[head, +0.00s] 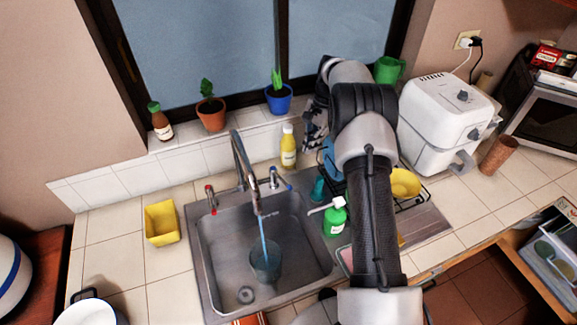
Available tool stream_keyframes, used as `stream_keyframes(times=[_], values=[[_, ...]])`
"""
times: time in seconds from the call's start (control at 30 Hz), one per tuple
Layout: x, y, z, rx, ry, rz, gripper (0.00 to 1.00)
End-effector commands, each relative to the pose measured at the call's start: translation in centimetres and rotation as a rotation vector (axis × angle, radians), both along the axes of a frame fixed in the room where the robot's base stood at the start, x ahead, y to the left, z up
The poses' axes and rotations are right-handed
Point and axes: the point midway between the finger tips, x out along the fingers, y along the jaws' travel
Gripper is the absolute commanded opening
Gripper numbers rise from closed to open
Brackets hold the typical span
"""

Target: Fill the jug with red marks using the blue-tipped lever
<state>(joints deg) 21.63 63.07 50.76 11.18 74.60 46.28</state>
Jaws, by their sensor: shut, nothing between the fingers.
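A clear jug (266,264) stands in the sink under the tap (243,165). A blue stream of water (263,230) runs from the spout down into it. Red marks on it are too small to make out, and so is its water level. The blue-tipped lever (279,180) is right of the tap's base, and a red-tipped lever (211,196) is left of it. My gripper (309,142) is shut and empty, above and right of the blue-tipped lever in the picture and apart from it. My arm partly hides it.
A yellow bottle (288,147) stands close to my gripper, behind the sink. A green soap bottle (335,217) and a dish rack (407,202) are to the right. A yellow container (161,222) stands left of the sink (205,275). Potted plants line the sill.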

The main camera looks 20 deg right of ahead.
Motion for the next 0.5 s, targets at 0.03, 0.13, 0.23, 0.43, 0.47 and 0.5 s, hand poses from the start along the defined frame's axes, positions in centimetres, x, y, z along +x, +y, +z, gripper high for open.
stream_keyframes(times=[0.03, 0.13, 0.23, 0.43, 0.47, 0.5], values=[[-0.1, -0.4, 0.0, 0.004, 0.008, -0.038, 0.00], [-0.2, -0.6, -0.4, 0.008, 0.017, -0.074, 0.00], [-0.2, -0.4, -1.5, 0.008, 0.019, -0.076, 0.00], [-0.5, 0.6, -5.1, 0.008, 0.020, -0.074, 0.00], [-0.6, 0.7, -5.8, 0.008, 0.021, -0.074, 0.00], [-0.6, 0.9, -6.7, 0.007, 0.020, -0.074, 0.00]])
